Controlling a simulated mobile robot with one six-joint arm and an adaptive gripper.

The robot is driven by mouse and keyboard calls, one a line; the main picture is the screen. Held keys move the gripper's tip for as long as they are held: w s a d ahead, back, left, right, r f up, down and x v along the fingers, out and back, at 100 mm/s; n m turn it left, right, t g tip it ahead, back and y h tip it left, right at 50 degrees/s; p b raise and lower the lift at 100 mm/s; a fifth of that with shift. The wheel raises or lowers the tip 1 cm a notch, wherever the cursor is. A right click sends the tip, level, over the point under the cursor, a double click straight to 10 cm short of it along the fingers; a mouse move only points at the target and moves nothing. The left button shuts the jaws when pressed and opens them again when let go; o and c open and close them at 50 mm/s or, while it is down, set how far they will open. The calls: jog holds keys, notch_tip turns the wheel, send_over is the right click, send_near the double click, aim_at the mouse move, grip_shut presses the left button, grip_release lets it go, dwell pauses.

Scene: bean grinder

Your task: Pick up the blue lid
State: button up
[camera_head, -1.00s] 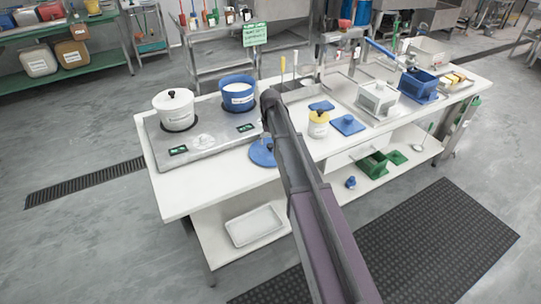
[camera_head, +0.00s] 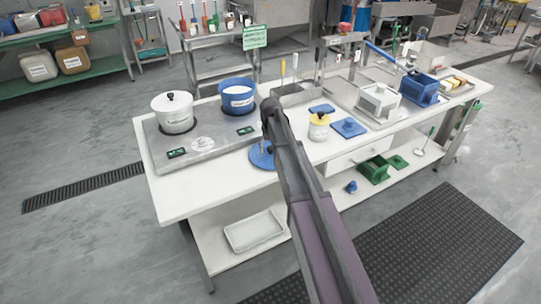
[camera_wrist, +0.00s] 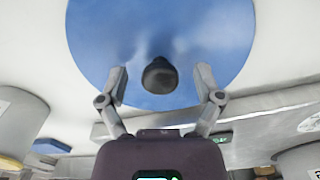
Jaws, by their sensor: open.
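The blue lid (camera_head: 260,158) is round and lies on the white table, near its front edge, right of the grey two-place scale; my arm covers part of it. In the wrist view the lid (camera_wrist: 205,35) fills the upper middle as a large blue disc with a black knob (camera_wrist: 160,78) at its centre. My gripper (camera_wrist: 160,84) is open and empty, with one finger on either side of the knob in the picture. I cannot tell how far the fingertips are from the lid. In the head view the gripper is mostly hidden by my arm.
A white lidded pot (camera_head: 172,116) and a blue open pot (camera_head: 238,99) stand on the grey scale (camera_head: 190,148). A grinder and boxes occupy the table's right end.

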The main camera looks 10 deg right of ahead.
grip_shut()
jog(key=shift+r, duration=0.2)
dwell(0.3)
notch_tip(320, 180, up, 4)
jog(key=p, duration=0.4)
jog(key=shift+f, duration=0.1)
jog(key=s+d+p, duration=0.1)
jog(key=s+d, duration=0.3)
jog(key=s, duration=1.1)
jog(key=shift+s+r, duration=0.25)
jog(key=shift+r, duration=0.15)
jog(key=shift+d, duration=0.2)
